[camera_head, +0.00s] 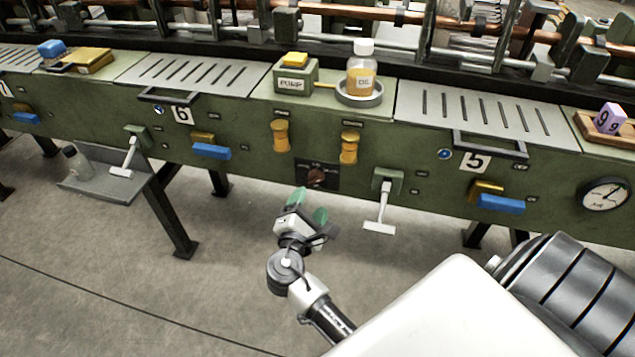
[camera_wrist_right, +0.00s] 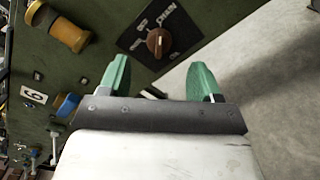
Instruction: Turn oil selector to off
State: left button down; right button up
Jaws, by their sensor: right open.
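The oil selector (camera_head: 317,177) is a brown rotary knob on a dark plate on the green machine front, below the two yellow handles. In the right wrist view the knob (camera_wrist_right: 158,42) stands just ahead of the fingers, between their lines, with a gap to them. The lettering on the plate is too small to read fully. My right gripper (camera_head: 310,206) has green fingertips and is below and close to the plate in the head view. It is open and empty; its fingers (camera_wrist_right: 160,80) stand apart in the wrist view. My left gripper is not in view.
Yellow handles (camera_head: 281,136) and (camera_head: 349,147) sit above the selector. A white T-shaped lever (camera_head: 382,206) hangs to its right, another (camera_head: 127,160) to the left. An oil bottle (camera_head: 361,75) stands in a round dish on top. The floor below is clear.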

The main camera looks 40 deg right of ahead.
aim_at(318, 180)
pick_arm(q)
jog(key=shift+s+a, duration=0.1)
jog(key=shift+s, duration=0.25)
pick_arm(e)
jog(key=x, duration=0.7)
jog(key=shift+w+d+f, duration=0.1)
jog(key=shift+w+d, duration=0.05)
jog(key=shift+w, duration=0.15)
jog(key=shift+c, duration=0.5)
jog(key=c, duration=0.8)
